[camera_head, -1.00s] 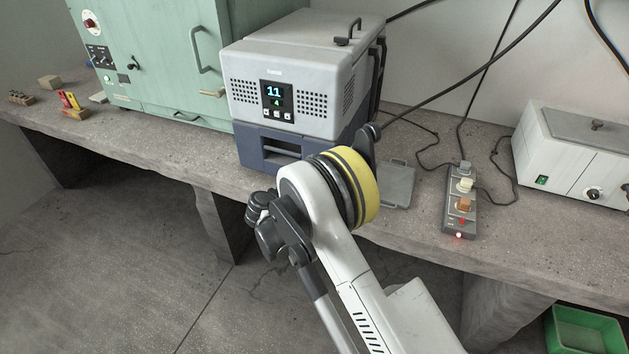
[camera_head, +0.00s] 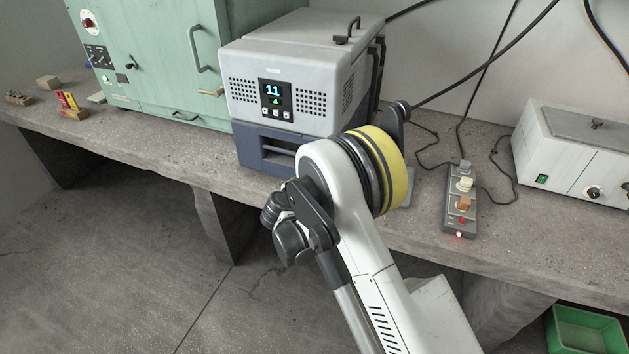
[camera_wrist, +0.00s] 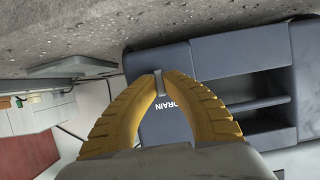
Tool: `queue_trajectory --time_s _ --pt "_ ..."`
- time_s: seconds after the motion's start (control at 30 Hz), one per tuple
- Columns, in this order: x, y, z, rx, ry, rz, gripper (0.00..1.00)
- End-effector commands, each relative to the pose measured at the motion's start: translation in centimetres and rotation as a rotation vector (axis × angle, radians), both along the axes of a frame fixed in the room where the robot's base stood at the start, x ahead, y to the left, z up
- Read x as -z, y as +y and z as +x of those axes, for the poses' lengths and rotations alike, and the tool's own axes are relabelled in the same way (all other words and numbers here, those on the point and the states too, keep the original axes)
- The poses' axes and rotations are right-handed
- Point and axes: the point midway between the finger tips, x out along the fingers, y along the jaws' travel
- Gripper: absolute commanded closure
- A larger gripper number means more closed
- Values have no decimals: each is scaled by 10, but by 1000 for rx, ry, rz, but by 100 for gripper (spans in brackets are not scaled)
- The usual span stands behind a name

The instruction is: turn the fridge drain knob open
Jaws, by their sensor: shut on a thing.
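The fridge (camera_head: 320,50) is a grey box with a lit display reading 11 and 4, on a dark blue base (camera_head: 255,148). In the wrist view, the base (camera_wrist: 225,60) carries the word DRAIN beside a small grey knob (camera_wrist: 158,84). My gripper (camera_wrist: 158,82) has two yellow ribbed fingers, and their tips are shut on this knob. Only a narrow part of the knob shows between the tips. In the head view, my arm hides the knob and my gripper.
A power strip (camera_head: 460,210) with plugs and a red light lies right of my arm on the concrete bench (camera_head: 175,160). A white box with a knob (camera_head: 575,155) stands farther right. A green cabinet (camera_head: 155,60) stands left of the fridge. Cables run behind.

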Motion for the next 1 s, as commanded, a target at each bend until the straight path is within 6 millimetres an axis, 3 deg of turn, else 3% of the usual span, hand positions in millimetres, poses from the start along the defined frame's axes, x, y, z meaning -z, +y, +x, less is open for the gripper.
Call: queue_trajectory --time_s 0.37,0.4,0.47,0.8,1.0 --pt "-1 0 1 0 -2 3 100" --pt "-1 0 1 0 -2 3 82" --pt "0 0 0 0 -2 3 68" --pt "-1 1 -3 -1 -1 2 68" --pt "-14 12 -30 -3 -1 3 68"
